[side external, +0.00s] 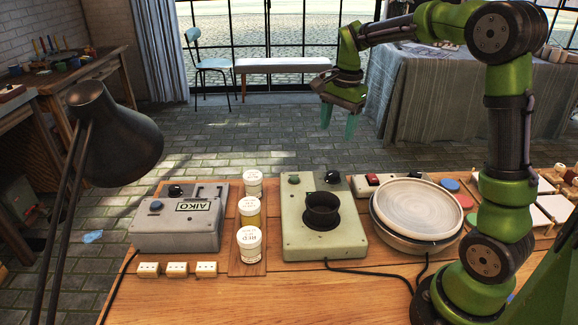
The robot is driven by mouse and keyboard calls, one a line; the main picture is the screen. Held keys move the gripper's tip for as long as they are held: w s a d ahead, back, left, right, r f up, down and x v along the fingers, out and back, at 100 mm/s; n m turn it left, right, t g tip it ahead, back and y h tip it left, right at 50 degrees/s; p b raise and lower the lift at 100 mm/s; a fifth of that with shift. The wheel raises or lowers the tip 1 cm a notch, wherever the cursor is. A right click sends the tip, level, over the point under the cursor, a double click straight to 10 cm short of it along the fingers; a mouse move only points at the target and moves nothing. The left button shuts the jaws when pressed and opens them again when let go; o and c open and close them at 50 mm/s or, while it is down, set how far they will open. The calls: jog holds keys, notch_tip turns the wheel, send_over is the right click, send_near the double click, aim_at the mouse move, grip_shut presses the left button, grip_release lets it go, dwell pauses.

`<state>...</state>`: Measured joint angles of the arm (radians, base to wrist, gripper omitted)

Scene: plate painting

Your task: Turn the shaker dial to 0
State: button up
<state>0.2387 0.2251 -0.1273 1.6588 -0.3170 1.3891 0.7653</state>
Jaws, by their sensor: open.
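The pale green box with a black rubber cup on top, which looks like the shaker (325,238), stands in the middle of the wooden table. A small black dial (332,178) sits at its back edge, with a green button to the left. The dial's pointer and numbers are too small to read. My gripper (338,122) is open and empty, with teal fingers pointing down. In the picture it appears above the dial, apart from it. How far it is from the dial in depth I cannot tell.
A grey AIKO box (180,225) with its own black knob stands left. Labelled jars (249,245) stand on a wooden strip between the boxes. A round pale plate (417,208) sits on the right, near a red switch (373,180). A black lamp (115,135) is in the left foreground.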

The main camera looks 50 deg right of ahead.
aim_at(333, 173)
jog(key=d+f+m, duration=0.1)
jog(key=f+m, duration=0.1)
jog(key=f, duration=0.3)
jog(key=w+f+m, duration=0.1)
jog(key=f+m, duration=0.1)
jog(key=f, duration=0.3)
jog(key=d+f+m+g, duration=0.1)
jog(key=f+m, duration=0.2)
jog(key=f, duration=0.2)
jog(key=shift+w+d+f, duration=0.15)
jog(key=shift+w+d, duration=0.2)
jog(key=shift+c, duration=0.3)
jog(key=c, duration=1)
